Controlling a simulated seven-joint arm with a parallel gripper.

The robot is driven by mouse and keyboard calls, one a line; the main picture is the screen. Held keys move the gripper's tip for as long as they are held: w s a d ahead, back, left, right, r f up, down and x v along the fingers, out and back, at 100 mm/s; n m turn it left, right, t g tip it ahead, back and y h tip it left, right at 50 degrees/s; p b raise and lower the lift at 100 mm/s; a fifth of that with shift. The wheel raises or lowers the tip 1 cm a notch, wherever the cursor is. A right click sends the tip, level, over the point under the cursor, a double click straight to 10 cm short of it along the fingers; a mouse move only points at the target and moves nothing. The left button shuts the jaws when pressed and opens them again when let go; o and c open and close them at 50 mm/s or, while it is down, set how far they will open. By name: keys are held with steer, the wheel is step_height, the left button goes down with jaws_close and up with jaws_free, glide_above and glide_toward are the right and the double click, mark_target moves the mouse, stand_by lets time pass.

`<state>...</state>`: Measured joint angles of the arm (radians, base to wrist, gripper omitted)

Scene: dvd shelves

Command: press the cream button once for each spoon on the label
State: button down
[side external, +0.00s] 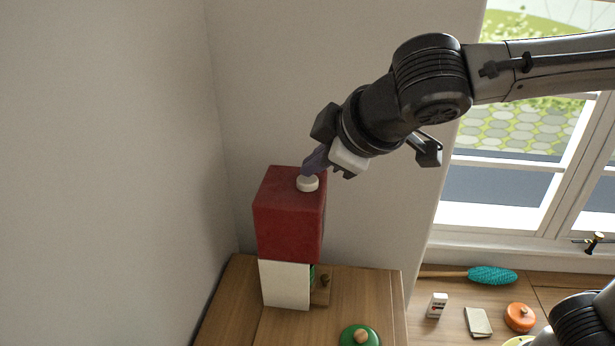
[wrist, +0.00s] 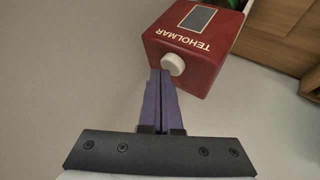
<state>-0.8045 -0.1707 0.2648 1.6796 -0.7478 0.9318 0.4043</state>
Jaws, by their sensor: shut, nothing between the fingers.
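A red box (side external: 285,225) stands on a wooden surface against the wall, with a white lower part (side external: 285,285). The round cream button (side external: 307,183) is on its top; it also shows in the wrist view (wrist: 173,64). In the wrist view the red box (wrist: 205,75) carries the word TEHOLMAR and a dark, pale-edged rectangle (wrist: 198,18). No spoons can be made out. My gripper (side external: 309,168) is shut and empty, its purple fingertips right at the button. In the wrist view my fingertips (wrist: 162,72) overlap the button's edge; I cannot tell whether they touch it.
A green round lidded thing (side external: 359,335) is in front of the box. To the right are a teal brush (side external: 491,275), a small white container (side external: 437,305), a pale block (side external: 478,322) and an orange round pot (side external: 519,317). A window is behind them.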

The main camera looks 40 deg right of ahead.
mark_target(314, 182)
steer(key=shift+f, duration=0.55)
stand_by(0.6)
steer(key=shift+r, duration=1.05)
steer(key=shift+r, duration=2.5)
stand_by(0.5)
step_height(314, 182, up, 4)
steer(key=shift+f, duration=0.1)
steer(key=shift+f, duration=0.1)
stand_by(0.3)
